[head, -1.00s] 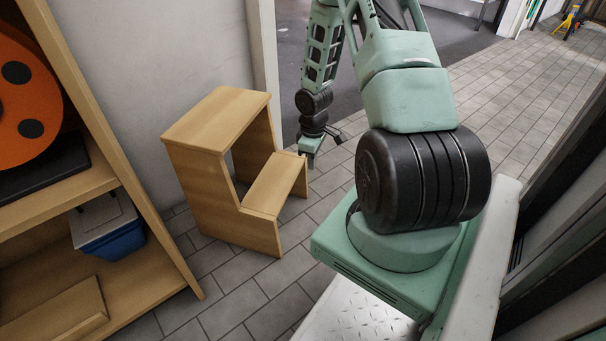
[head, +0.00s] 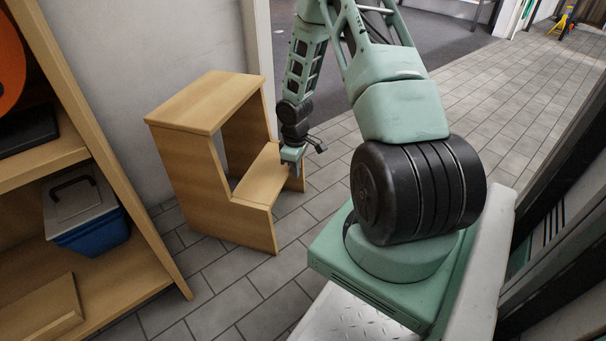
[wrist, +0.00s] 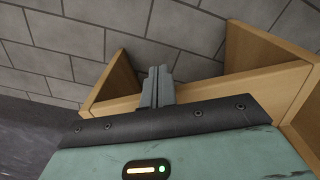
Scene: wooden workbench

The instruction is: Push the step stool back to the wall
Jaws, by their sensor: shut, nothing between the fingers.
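The step stool (head: 197,183) is light wood with two steps. It stands upright on the tiled floor beside the pale wall, its high step to the left and its low step (head: 262,178) to the right. My gripper (head: 293,168) points down at the right end of the low step. In the wrist view my gripper's fingers (wrist: 157,87) are together and empty, overlapping a board of the stool (wrist: 205,91) between two side panels. I cannot tell whether they touch the wood. Part of the low step's right edge is hidden by my gripper.
The wall (head: 165,50) rises behind the stool and ends at a white door frame (head: 258,45). A wooden shelf (head: 120,185) with a blue cooler (head: 92,235) stands at the left.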

